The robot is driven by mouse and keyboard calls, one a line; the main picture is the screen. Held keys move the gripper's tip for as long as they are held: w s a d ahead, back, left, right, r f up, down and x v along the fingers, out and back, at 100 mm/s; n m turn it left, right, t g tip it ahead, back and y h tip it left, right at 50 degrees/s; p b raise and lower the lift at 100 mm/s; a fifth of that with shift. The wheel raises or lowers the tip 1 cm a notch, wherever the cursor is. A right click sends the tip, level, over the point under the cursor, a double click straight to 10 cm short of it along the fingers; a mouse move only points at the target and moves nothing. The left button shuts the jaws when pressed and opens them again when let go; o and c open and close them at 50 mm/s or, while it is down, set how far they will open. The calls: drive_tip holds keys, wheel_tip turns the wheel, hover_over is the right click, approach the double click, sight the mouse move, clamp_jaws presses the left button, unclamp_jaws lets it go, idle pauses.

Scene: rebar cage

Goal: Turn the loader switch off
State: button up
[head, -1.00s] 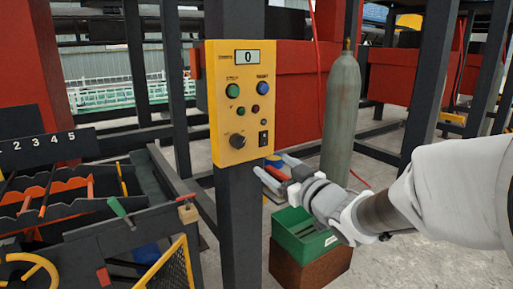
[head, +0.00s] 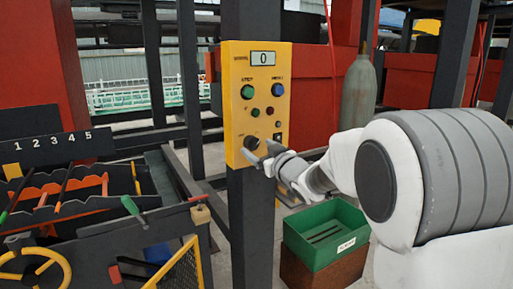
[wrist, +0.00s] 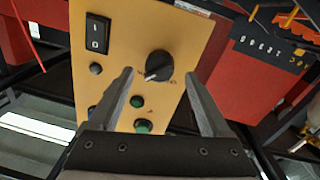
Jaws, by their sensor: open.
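The yellow control panel (head: 257,75) is on a dark post in the head view. Its black rotary knob (head: 251,142) is at the lower left; in the wrist view the knob (wrist: 159,65) has a pale pointer mark at its lower left. A black rocker switch marked I and O (wrist: 97,33) is beside the knob. I cannot tell which one is the loader switch. My gripper (head: 257,153) is open and empty close to the panel's lower part. In the wrist view its fingers (wrist: 158,82) stand on either side of the knob, apparently apart from it.
The panel also has a display reading 0 (head: 263,58), green, blue and red buttons. A green bin (head: 325,232) stands on a brown block below right. A grey gas cylinder (head: 358,90) is behind. A rack numbered 1 to 5 (head: 50,147) is at the left.

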sight(253, 143)
drive_tip(key=shift+x, duration=1.3)
clamp_jaws()
